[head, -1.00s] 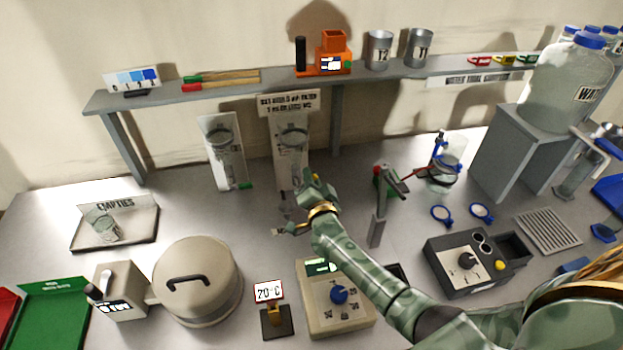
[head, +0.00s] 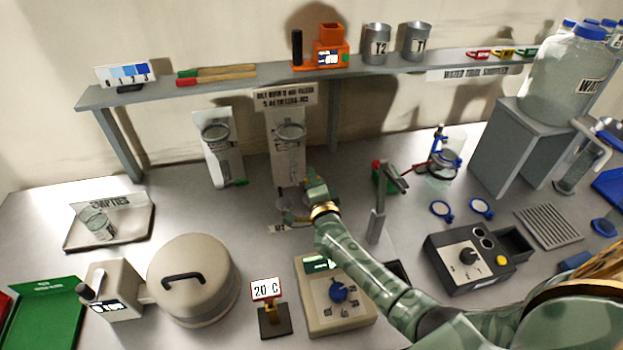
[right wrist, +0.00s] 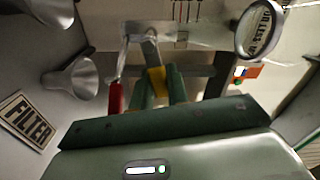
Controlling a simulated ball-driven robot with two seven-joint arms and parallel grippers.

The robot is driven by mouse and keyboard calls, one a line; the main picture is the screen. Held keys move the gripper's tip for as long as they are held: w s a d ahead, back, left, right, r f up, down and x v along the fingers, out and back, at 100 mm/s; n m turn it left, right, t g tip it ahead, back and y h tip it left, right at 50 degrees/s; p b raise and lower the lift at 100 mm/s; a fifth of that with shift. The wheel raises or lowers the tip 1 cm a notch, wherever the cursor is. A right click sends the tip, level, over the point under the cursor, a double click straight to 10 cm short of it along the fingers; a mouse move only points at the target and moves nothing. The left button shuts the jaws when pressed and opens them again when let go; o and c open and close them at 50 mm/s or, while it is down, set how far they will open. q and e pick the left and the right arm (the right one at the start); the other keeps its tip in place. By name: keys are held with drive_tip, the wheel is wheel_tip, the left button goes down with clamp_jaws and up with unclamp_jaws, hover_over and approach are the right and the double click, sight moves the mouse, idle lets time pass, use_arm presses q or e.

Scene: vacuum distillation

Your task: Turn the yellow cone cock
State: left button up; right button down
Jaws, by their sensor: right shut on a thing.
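The yellow cone cock (right wrist: 157,80) shows in the right wrist view between the two green fingers of my right gripper (right wrist: 160,86), which is shut on it. It is attached to glassware hanging in front of a grey stand. In the head view my right gripper (head: 312,190) is at the lower part of the middle stand (head: 288,162) and hides most of the cock there. A red part (right wrist: 115,98) is just left of the fingers in the right wrist view. My left gripper is not in view.
A left stand (head: 218,160) with a green cock (head: 240,183) is nearby. A clamp post (head: 377,225) rises right of my forearm. A shelf (head: 230,80) runs behind.

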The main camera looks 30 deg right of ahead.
drive_tip(key=shift+f+m+b, duration=0.4)
drive_tip(key=shift+f+m, duration=0.2)
drive_tip(key=shift+m, duration=0.6)
drive_tip(key=shift+s, duration=0.1)
drive_tip(key=c, duration=1.4)
unclamp_jaws()
drive_tip(key=shift+f, duration=0.1)
drive_tip(key=shift+o, duration=0.2)
